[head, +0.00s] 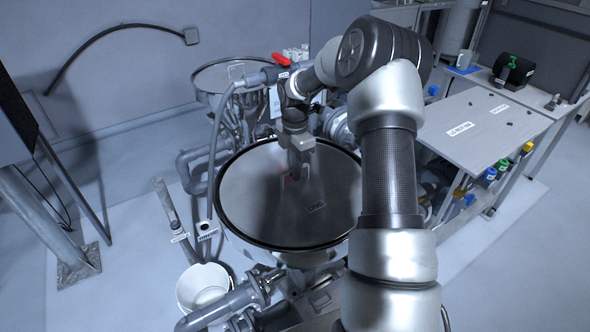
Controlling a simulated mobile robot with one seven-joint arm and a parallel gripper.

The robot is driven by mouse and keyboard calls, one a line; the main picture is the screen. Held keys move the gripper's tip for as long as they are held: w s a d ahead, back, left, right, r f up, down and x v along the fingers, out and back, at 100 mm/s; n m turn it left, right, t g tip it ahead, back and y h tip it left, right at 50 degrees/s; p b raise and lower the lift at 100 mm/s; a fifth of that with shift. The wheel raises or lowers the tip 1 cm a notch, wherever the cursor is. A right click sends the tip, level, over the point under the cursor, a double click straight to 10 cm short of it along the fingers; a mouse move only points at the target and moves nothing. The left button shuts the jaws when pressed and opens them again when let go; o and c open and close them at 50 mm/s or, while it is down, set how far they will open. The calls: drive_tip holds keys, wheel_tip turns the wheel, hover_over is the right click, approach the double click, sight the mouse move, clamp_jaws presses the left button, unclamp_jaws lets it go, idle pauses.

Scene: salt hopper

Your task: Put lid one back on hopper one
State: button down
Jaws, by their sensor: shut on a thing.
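Lid one (255,205) is a round, dark grey disc with a black rim and a label reading "ONE". It lies roughly level over the mouth of hopper one (285,257), a metal vessel whose upper wall shows below the lid's near edge. I cannot tell whether the lid rests fully on the hopper's rim. My gripper (298,172) points down at the lid's middle and is shut on the lid, apparently by its handle. The fingertips and handle are mostly hidden, and my arm covers the lid's right edge.
A second hopper (207,78) stands behind on the left, with pipes and a red lever (281,59) nearby. A white bucket (203,290) stands at the front left. A labelled table (480,125) is on the right. The floor at left has free room.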

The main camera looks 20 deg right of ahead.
drive_tip(key=shift+f, duration=0.45)
drive_tip(key=c, duration=1.8)
unclamp_jaws()
drive_tip(key=shift+f+b, duration=0.15)
drive_tip(key=shift+b, duration=0.15)
drive_tip(key=shift+o, duration=0.2)
